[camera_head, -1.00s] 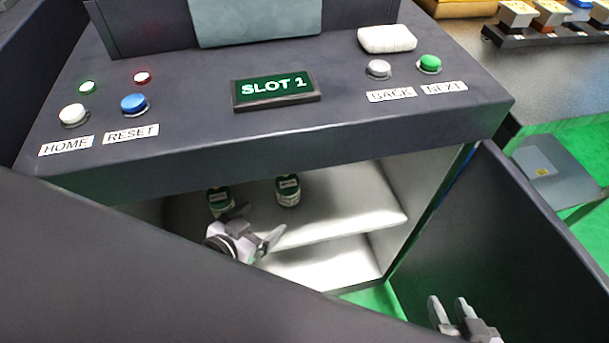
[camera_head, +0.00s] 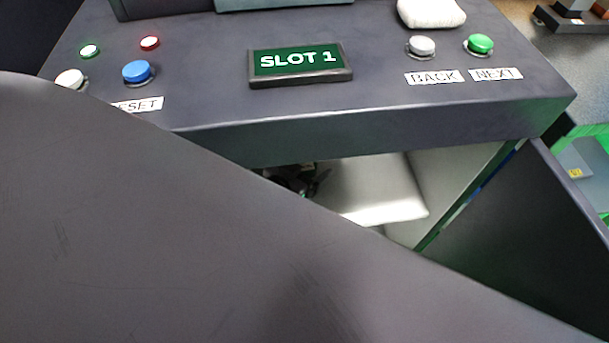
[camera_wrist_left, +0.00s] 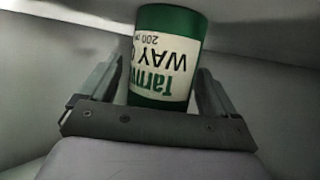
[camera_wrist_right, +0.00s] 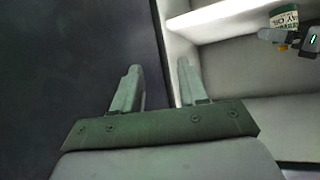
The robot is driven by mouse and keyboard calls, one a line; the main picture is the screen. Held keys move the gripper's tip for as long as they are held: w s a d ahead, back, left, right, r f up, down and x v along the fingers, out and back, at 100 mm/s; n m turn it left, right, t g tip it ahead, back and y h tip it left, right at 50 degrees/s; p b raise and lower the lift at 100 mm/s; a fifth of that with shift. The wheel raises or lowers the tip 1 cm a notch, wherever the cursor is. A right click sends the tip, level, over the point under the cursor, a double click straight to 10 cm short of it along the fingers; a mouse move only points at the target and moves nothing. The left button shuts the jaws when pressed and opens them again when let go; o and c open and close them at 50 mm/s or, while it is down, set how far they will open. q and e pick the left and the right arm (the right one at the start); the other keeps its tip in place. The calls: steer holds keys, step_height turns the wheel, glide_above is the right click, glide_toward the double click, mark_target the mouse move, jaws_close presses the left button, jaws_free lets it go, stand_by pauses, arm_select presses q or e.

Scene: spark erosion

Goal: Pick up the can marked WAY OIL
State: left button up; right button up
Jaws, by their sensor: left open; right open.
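The can marked WAY OIL (camera_wrist_left: 166,60) is green with a white label, and its lettering appears upside down in the left wrist view. My left gripper (camera_wrist_left: 153,75) is open, with one finger on each side of the can. The right wrist view also shows a can with a green and white label (camera_wrist_right: 284,17) on the shelf beside my left gripper. My right gripper (camera_wrist_right: 157,72) is open and empty near the cabinet opening; the head view does not show it.
A large dark panel (camera_head: 200,240) covers the head view's lower left. The cabinet's pale shelf (camera_head: 375,190) is bare on its right part. The control top with its SLOT 1 sign (camera_head: 300,63) overhangs the opening. Another dark panel (camera_head: 520,240) stands at the right.

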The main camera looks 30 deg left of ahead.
arm_select(q)
steer(key=shift+w+f, duration=0.15)
steer(key=shift+w, duration=0.3)
steer(key=c, duration=1.2)
